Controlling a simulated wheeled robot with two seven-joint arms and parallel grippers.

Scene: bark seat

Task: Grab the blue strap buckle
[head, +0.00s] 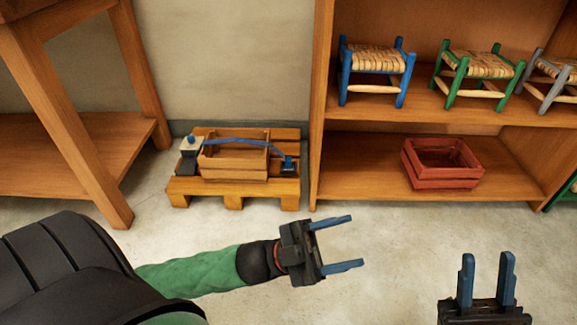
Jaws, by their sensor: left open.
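A blue strap (240,141) arches over a wooden crate on a low pallet, in the left-centre of the head view. At its right end is a small dark and blue piece that looks like the buckle (288,164). Its left end meets a grey block-like object with a blue top (190,148). My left gripper (356,241) is open and empty, nearer to me and to the right of the pallet, its fingers pointing right, clear of the strap. My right gripper (487,256) is at the lower right, its fingers apart with nothing between them, far from the strap.
The wooden crate (235,161) sits on the pallet (232,187). A wooden table (75,140) stands left. A shelf unit (410,123) at right holds a blue stool (375,68), a green stool (478,72), a grey stool (552,78) and a red crate (440,170). The floor before the pallet is clear.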

